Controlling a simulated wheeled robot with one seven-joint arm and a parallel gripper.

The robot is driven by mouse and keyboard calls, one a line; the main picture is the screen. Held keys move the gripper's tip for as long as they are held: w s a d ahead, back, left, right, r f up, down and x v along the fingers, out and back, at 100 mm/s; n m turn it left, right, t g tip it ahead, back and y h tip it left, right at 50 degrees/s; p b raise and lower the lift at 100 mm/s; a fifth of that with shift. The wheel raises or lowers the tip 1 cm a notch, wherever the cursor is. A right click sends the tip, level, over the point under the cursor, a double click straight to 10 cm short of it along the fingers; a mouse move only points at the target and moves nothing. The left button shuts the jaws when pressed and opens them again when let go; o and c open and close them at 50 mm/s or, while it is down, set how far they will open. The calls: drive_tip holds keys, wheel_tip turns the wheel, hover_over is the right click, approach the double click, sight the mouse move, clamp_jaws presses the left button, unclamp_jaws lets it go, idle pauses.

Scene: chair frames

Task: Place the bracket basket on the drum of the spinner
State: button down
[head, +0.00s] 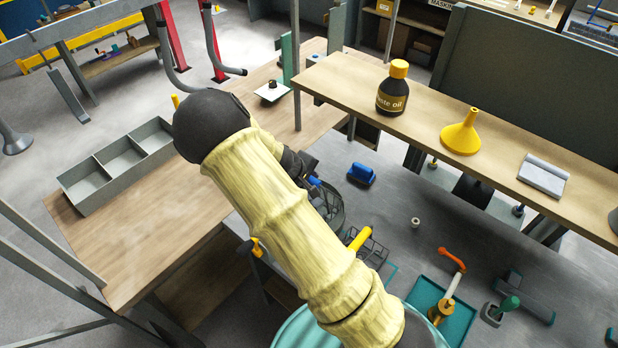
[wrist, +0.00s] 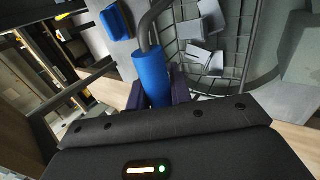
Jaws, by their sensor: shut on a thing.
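My gripper (wrist: 158,92) is shut on the blue handle (wrist: 150,70) of a wire basket (wrist: 236,50). Grey brackets (wrist: 205,60) lie inside the basket, to the right of the handle in the wrist view. In the head view my arm covers most of the gripper. The blue handle (head: 314,182) and part of the round, dark basket (head: 331,208) show just right of the arm. A teal round rim (head: 290,334) shows at the bottom edge, mostly behind the arm; I cannot tell whether it belongs to the spinner. I cannot make out the drum.
A second wire basket with a yellow handle (head: 360,239) is right of the arm. A blue object (head: 361,174) lies beyond. A grey divided tray (head: 122,157) stands on the left bench. The right shelf holds a bottle (head: 392,92) and a yellow funnel (head: 461,135).

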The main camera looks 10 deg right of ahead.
drive_tip(key=shift+a+f, duration=0.1)
drive_tip(key=shift+f, duration=0.05)
drive_tip(key=shift+f, duration=0.1)
drive_tip(key=c, duration=1.3)
unclamp_jaws()
drive_tip(key=shift+s, duration=0.1)
drive_tip(key=shift+o, duration=0.2)
drive_tip(key=shift+a+r, duration=0.25)
drive_tip(key=shift+r, duration=0.3)
drive_tip(key=b+v, duration=0.2)
drive_tip(key=v, duration=0.9)
drive_tip(key=shift+d, duration=0.1)
